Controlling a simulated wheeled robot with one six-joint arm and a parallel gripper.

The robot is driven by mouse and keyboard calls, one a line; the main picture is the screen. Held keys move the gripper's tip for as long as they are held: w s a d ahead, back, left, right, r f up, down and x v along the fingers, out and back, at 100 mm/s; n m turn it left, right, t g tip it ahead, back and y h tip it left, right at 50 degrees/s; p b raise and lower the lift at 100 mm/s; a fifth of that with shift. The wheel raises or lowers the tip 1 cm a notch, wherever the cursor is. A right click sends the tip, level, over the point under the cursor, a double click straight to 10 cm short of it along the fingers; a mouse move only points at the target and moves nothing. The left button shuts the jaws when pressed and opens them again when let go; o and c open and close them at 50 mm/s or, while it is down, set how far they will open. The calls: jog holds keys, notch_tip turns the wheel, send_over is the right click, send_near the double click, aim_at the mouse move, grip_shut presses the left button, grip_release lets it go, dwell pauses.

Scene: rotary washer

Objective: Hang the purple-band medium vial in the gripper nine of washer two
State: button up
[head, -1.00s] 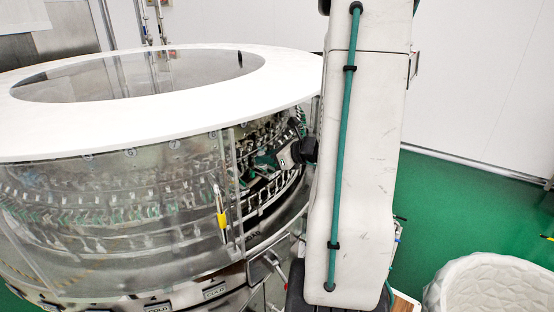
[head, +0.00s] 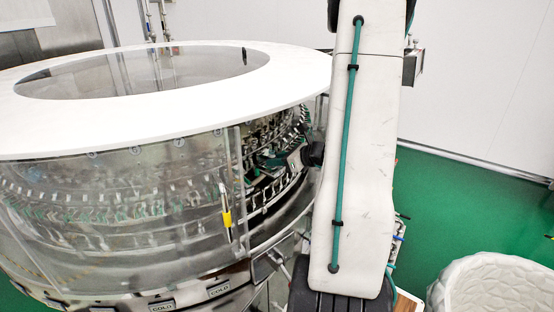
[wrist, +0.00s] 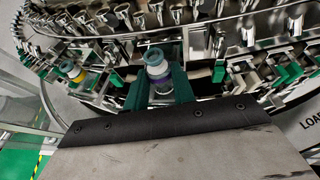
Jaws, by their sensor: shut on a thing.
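The purple-band vial (wrist: 158,71) shows in the wrist view, its pale blue-grey rim facing the camera and a purple band below it. My gripper (wrist: 161,84) is shut on it, with a green finger on each side. The vial is in front of the washer's ring of metal grippers (wrist: 225,65); whether it touches one cannot be told.
A yellow-banded vial (wrist: 72,71) hangs in the ring to the left. The clear guard panel (head: 238,190) edges the washer opening. A white textured bin (head: 490,285) stands on the green floor at the right.

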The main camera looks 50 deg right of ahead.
jog(key=shift+f, duration=0.15)
jog(key=o, duration=1)
jog(key=shift+c, duration=0.2)
jog(key=shift+r, duration=0.4)
jog(key=v, duration=1.2)
jog(key=shift+f, duration=0.15)
